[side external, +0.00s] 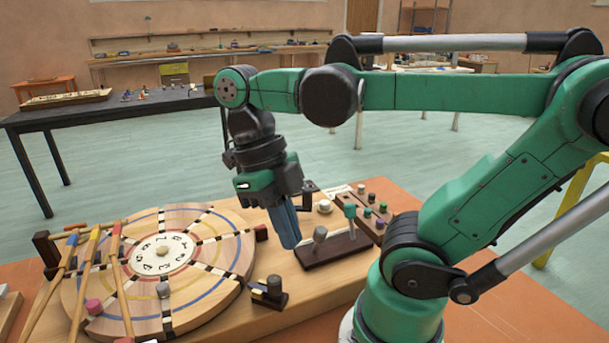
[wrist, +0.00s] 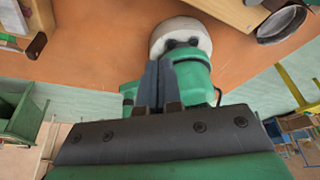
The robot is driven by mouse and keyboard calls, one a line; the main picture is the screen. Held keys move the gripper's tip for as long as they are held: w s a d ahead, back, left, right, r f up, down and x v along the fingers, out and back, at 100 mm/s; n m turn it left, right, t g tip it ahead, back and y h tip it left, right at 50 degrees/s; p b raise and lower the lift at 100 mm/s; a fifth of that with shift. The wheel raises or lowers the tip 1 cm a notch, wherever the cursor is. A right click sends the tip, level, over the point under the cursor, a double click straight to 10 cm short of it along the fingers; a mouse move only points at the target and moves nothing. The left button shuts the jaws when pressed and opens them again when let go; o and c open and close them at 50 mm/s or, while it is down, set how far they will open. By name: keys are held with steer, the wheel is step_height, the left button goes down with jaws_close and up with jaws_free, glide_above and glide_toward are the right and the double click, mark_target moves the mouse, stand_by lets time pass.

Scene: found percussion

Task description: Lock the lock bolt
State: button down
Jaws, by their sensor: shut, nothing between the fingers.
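My gripper (side external: 290,238) points down with its blue fingers together and empty, above the wooden board between the round disc and the lever block. In the wrist view the shut fingers (wrist: 158,84) have nothing between them. A small dark block with a grey knob and a pale yellow part (side external: 268,292) sits at the right edge of the disc, below and left of the fingertips; it may be the lock bolt, but I cannot tell for sure. The fingers are apart from it. Whether a bolt is in or out is too small to tell.
The round wooden disc (side external: 205,270) has coloured rings and long sticks (side external: 122,280) across its left side. Right of my gripper stands a dark block with grey and green-topped levers (side external: 336,247). A rack of coloured knobs (side external: 372,208) lies behind it. A dark table (side external: 110,112) stands farther back.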

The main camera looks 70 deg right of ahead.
mark_target(269, 280)
step_height(269, 280, down, 9)
steer(key=shift+w, duration=0.4)
stand_by(0.4)
steer(key=shift+f, duration=0.1)
steer(key=shift+w, duration=1.35)
steer(key=shift+s, duration=0.5)
step_height(269, 280, up, 10)
steer(key=shift+f, duration=0.25)
